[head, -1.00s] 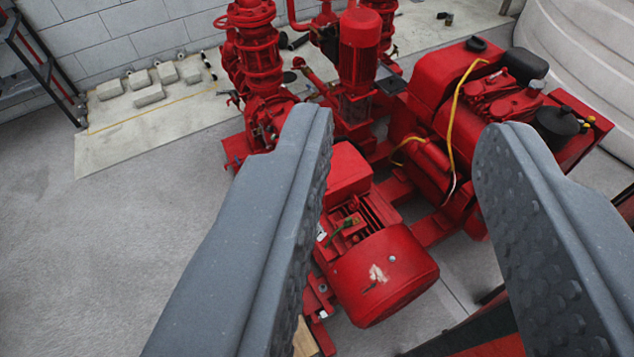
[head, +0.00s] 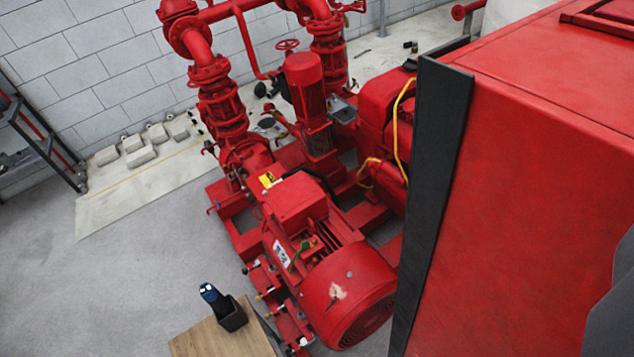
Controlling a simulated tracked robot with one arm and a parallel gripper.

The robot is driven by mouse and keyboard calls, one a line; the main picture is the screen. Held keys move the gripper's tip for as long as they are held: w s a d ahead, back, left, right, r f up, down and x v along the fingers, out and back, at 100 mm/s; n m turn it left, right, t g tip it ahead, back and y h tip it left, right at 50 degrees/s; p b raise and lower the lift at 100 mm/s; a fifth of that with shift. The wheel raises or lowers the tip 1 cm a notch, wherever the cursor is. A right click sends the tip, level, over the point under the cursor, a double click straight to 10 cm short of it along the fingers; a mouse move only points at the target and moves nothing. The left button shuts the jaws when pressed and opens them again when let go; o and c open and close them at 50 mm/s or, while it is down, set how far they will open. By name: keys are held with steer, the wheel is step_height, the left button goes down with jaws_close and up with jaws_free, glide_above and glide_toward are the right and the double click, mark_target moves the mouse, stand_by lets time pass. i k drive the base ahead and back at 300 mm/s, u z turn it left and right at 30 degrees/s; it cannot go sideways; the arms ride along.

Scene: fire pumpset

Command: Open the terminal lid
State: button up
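The red electric motor (head: 345,295) lies low in the middle of the head view. A red terminal box (head: 297,203) sits on top of it, and its top cover looks closed. A yellow label (head: 268,180) shows at the box's far side. Of my gripper (head: 612,312) only a grey part shows at the lower right edge. It is far to the right of the terminal box and apart from it. Its other finger is out of view or hidden, so its opening does not show.
A large red cabinet with a black edge strip (head: 440,200) fills the right side, close to the camera. A wooden surface (head: 220,340) with a black holder and dark blue tool (head: 222,305) stands left of the motor. Red pipes (head: 222,105) rise behind. The grey floor at left is clear.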

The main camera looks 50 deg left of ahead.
mark_target(297, 193)
steer(key=z, duration=1.55)
steer(key=k, duration=2.4)
steer(key=u, duration=2.2)
steer(key=i, duration=1)
